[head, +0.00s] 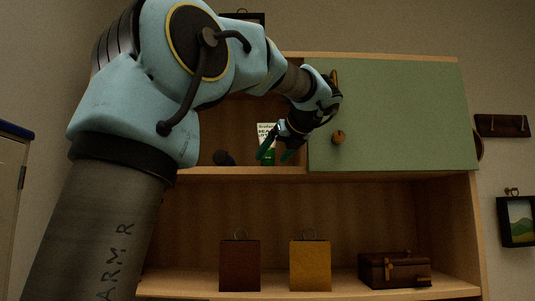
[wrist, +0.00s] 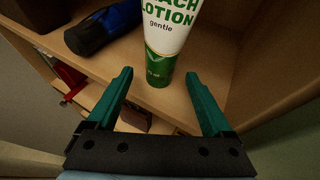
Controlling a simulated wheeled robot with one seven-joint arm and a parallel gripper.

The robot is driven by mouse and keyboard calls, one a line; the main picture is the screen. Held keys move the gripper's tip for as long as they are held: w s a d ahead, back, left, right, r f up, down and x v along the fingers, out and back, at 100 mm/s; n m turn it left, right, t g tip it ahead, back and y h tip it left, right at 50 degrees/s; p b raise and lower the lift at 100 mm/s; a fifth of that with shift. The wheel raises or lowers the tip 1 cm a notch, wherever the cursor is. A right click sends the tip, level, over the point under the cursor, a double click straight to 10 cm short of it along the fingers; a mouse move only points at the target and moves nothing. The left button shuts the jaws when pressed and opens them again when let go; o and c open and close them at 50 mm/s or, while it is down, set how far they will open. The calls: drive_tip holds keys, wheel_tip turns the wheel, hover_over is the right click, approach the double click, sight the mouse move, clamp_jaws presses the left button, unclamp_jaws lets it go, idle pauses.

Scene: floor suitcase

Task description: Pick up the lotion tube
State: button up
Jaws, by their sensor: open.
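The lotion tube (wrist: 165,38) is white with green lettering and a green lower end. It stands upright on the upper shelf of a wooden cabinet. In the head view the tube (head: 266,131) shows in the open part of the shelf, partly hidden behind my gripper (head: 277,154). In the wrist view my gripper (wrist: 158,98) is open, with its green fingers apart and nothing between the tips. The tube is just beyond the fingertips, roughly centred between them. The tube's top is cut off in the wrist view.
A dark blue object (wrist: 105,25) lies left of the tube; it looks dark in the head view (head: 224,158). A green door panel (head: 400,115) covers the shelf's right part. Below stand a brown bag (head: 240,266), a yellow bag (head: 310,266) and a brown case (head: 395,271).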

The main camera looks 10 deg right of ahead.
drive_tip(key=shift+x, duration=1.3)
clamp_jaws()
